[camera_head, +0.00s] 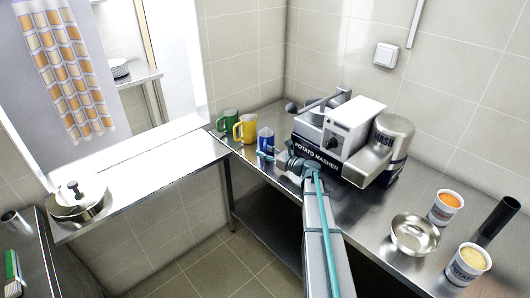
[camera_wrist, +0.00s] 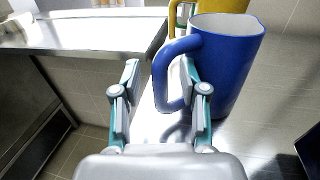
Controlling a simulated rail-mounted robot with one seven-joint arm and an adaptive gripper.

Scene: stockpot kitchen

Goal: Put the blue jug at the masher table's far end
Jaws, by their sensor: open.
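The blue jug (camera_head: 266,141) stands upright on the steel masher table (camera_head: 380,215), near the corner, left of the potato masher. It also shows large in the wrist view (camera_wrist: 232,65), with its handle on the left. My gripper (camera_head: 277,155) is at the jug's near side. In the wrist view my gripper (camera_wrist: 160,75) is open, with the handle between its fingers. The right finger appears inside the handle's opening and the left finger is outside it. I cannot tell whether either finger touches the handle.
A yellow jug (camera_head: 245,128) and a green jug (camera_head: 228,120) stand behind the blue one. The potato masher (camera_head: 345,135) is close on the right. A metal bowl (camera_head: 414,235) and two tubs (camera_head: 445,207) stand nearer. The left counter (camera_head: 150,180) has clear room beside a lidded pan (camera_head: 78,198).

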